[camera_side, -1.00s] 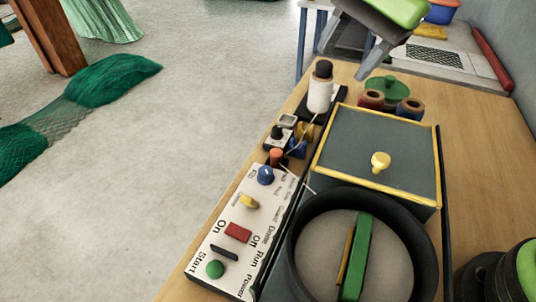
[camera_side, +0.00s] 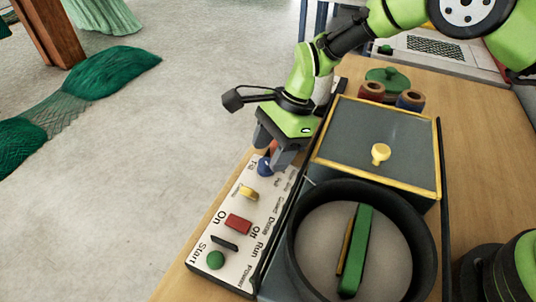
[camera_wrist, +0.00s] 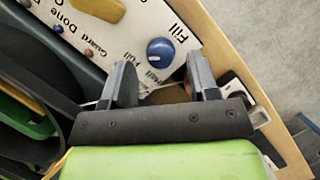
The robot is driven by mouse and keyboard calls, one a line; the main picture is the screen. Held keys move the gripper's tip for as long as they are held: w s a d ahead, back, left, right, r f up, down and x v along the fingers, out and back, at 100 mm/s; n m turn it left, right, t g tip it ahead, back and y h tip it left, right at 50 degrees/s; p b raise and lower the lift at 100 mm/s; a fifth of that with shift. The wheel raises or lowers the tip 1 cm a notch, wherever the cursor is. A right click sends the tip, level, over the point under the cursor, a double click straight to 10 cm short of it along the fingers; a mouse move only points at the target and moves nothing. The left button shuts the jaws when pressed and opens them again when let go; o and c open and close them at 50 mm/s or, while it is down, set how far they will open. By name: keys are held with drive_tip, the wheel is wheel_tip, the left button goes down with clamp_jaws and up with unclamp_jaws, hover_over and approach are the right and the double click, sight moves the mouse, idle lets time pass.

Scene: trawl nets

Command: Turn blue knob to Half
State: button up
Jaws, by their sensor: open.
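The blue knob (camera_side: 264,166) is on the white control panel (camera_side: 226,215), near its far end, partly hidden by my gripper in the side view. In the wrist view the blue knob (camera_wrist: 160,50) is fully seen, with a pale mark on its top and small labels around it, "Fill" being the largest. I cannot tell clearly which label the mark faces. My gripper (camera_side: 273,160) is low over the panel's far end, pointing down. In the wrist view its open fingers (camera_wrist: 158,64) are on either side of the knob, which lies just past the tips. Contact is not visible.
A yellow knob (camera_side: 248,193), red switch (camera_side: 238,224), black switch (camera_side: 224,242) and green button (camera_side: 215,260) are on the same panel. A yellow-edged box (camera_side: 350,140) and a round dark tub (camera_side: 425,265) stand close on the right. Open floor lies left.

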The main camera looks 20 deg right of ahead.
drive_tip(key=shift+x, duration=1)
drive_tip(key=c, duration=0.9)
drive_tip(key=shift+n, duration=0.4)
drive_tip(key=n+g, duration=0.1)
drive_tip(key=n, duration=0.1)
drive_tip(key=shift+w+n+h, duration=0.15)
drive_tip(key=shift+n+h, duration=0.15)
drive_tip(key=shift+n, duration=0.1)
drive_tip(key=shift+n+g+h, duration=0.3)
drive_tip(key=shift+n+g, duration=0.4)
drive_tip(key=shift+n, duration=1.1)
